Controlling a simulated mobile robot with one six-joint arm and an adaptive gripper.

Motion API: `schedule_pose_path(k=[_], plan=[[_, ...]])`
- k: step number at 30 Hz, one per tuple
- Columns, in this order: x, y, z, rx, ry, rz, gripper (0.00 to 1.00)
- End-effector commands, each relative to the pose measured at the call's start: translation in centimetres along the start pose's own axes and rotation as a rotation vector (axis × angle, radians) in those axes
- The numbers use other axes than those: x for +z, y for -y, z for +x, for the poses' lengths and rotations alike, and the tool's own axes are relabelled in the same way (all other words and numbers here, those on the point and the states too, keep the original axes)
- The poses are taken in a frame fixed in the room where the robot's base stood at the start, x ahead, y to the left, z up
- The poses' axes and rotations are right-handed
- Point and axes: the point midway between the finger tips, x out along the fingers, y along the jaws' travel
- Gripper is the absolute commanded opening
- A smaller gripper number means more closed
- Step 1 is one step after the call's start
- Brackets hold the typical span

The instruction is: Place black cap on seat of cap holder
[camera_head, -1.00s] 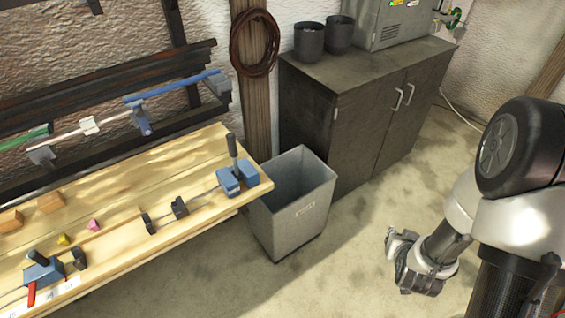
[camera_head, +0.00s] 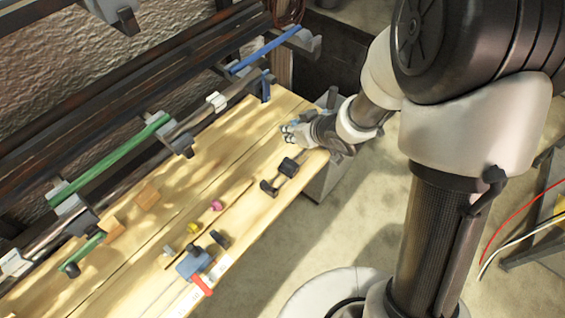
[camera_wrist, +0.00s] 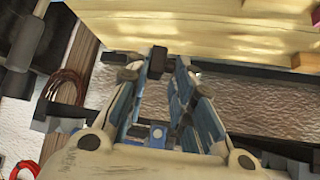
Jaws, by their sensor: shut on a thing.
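My gripper (camera_head: 291,132) is over the far right end of the wooden bench (camera_head: 140,262). In the wrist view its two blue-grey fingers point up the picture, and a small black block (camera_wrist: 157,62), apparently the black cap, sits between the fingertips. My gripper is shut on it. In the head view the cap is too small or hidden to make out. Which piece is the cap holder is not certain. A thin strip (camera_head: 238,194) with a pink piece (camera_head: 217,205) and a yellow piece (camera_head: 193,228) near it lies on the bench, left of my gripper.
A black two-ended piece (camera_head: 288,167) lies just below my gripper. A blue clamp with a red handle (camera_head: 195,263) stands near the front edge, and wooden blocks (camera_head: 147,195) lie behind. Racks with a green bar (camera_head: 110,160) and blue bar (camera_head: 262,52) line the wall. A grey bin (camera_head: 322,180) stands beside the bench.

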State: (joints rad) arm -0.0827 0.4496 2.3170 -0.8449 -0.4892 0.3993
Motion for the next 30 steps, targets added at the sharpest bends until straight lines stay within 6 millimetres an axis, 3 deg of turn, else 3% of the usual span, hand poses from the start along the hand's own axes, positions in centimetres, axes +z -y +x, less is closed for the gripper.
schedule_pose_path(k=[1, 6, 14, 30], plan=[[-1.4, 0.4, -1.2, -0.031, -0.003, -0.036, 0.09], [-3.7, 1.7, -3.6, -0.134, -0.002, -0.134, 0.09], [-4.6, 2.2, -5.3, -0.212, 0.001, -0.206, 0.09], [4.9, 2.3, 4.1, -0.219, 0.004, -0.209, 0.09]])
